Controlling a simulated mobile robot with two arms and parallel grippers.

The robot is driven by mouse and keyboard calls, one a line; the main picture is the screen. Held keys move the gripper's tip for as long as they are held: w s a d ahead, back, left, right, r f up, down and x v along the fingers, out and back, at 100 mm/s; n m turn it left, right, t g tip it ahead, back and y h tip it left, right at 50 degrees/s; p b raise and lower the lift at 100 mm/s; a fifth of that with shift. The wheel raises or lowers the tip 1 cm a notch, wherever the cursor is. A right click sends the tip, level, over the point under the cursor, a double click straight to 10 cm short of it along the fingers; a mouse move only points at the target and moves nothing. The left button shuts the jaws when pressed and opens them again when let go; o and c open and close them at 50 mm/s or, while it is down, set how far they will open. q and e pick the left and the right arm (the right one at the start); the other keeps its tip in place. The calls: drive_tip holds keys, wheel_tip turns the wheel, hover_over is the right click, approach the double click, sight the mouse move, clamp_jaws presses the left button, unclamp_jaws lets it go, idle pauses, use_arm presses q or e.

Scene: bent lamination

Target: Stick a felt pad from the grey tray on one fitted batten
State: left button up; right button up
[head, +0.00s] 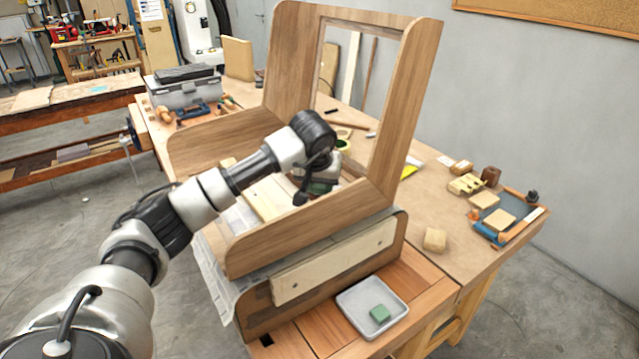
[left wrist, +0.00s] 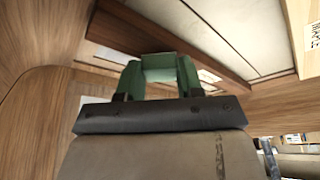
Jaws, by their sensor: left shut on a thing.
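My left gripper (head: 318,186) reaches down inside the bent wooden lamination (head: 235,145), behind its front wall. In the left wrist view, my left gripper (left wrist: 159,78) is shut on a green felt pad (left wrist: 159,66) held between its fingertips. Another green pad (head: 380,313) lies in the grey tray (head: 350,319) at the front of the bench. A pale fitted batten (head: 335,260) with screws runs along the outer front face. A pale strip (head: 262,200) shows inside, left of the gripper. Contact between the held pad and any batten cannot be made out.
The tall wooden walls and framed opening (head: 418,90) closely surround my left gripper. A wooden block (head: 435,239) sits right of the lamination. A grey toolbox (head: 185,88) stands at the back left.

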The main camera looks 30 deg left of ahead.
use_arm(q)
drive_tip(key=shift+f, duration=0.45)
idle(0.4)
drive_tip(key=o, duration=0.8)
drive_tip(key=shift+r, duration=0.1)
drive_tip(key=shift+r+p, duration=2.3)
drive_tip(key=shift+r, duration=1.15)
